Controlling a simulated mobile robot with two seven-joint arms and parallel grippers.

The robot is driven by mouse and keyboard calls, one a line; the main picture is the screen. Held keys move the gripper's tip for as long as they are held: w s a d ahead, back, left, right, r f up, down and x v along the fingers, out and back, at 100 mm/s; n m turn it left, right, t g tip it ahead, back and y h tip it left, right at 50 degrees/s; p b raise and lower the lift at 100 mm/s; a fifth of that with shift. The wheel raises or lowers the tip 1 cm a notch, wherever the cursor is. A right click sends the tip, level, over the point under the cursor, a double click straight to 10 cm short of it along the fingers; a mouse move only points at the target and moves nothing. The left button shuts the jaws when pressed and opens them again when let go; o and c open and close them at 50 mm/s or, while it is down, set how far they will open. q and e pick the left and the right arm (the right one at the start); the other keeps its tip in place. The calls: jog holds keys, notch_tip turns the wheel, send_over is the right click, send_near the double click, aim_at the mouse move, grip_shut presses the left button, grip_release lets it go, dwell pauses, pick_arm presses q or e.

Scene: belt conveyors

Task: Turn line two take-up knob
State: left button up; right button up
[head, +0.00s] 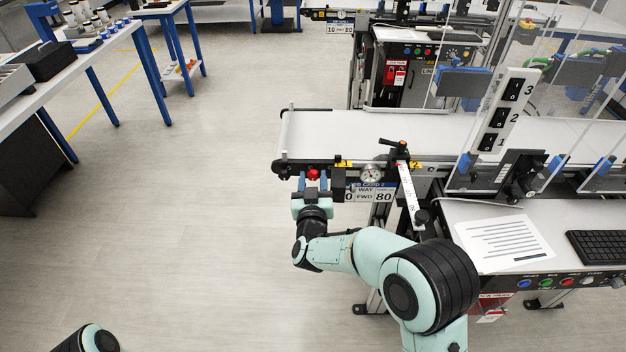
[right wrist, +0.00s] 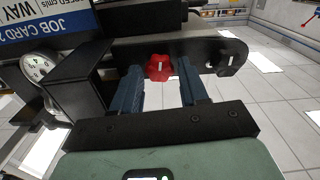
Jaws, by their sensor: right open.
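A red lobed knob (head: 313,174) with a white mark sits on the dark end plate of the near belt conveyor (head: 340,128), under its left end. In the right wrist view the red knob (right wrist: 160,67) shows between and just beyond the blue fingertips. My right gripper (head: 313,183) is open, its fingers pointing at the knob from the near side. The right wrist view shows the same open gripper (right wrist: 161,82), one finger on each side of the knob; I cannot tell whether either finger touches it. My left gripper is out of view.
A round dial gauge (head: 371,174) and a job card (head: 371,193) reading 80 are right of the knob. A black fitting (right wrist: 232,62) is on the same plate. A control desk with paper (head: 503,240) is at right. Floor left of the conveyor is clear.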

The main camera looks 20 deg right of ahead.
jog(key=c, duration=0.8)
jog(key=shift+f+m+b, duration=0.15)
jog(key=shift+m+b, duration=0.45)
jog(key=shift+b, duration=0.3)
jog(key=m+b, duration=0.2)
jog(key=b, duration=0.1)
jog(key=shift+d+f, duration=0.1)
jog(key=m+b, duration=0.2)
jog(key=shift+m, duration=0.3)
jog(key=shift+m+b, duration=1.1)
jog(key=shift+b, duration=0.1)
pick_arm(q)
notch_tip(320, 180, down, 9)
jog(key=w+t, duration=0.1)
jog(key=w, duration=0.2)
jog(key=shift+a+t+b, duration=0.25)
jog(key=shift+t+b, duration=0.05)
jog(key=shift+b, duration=0.05)
pick_arm(e)
jog(key=shift+m, duration=0.5)
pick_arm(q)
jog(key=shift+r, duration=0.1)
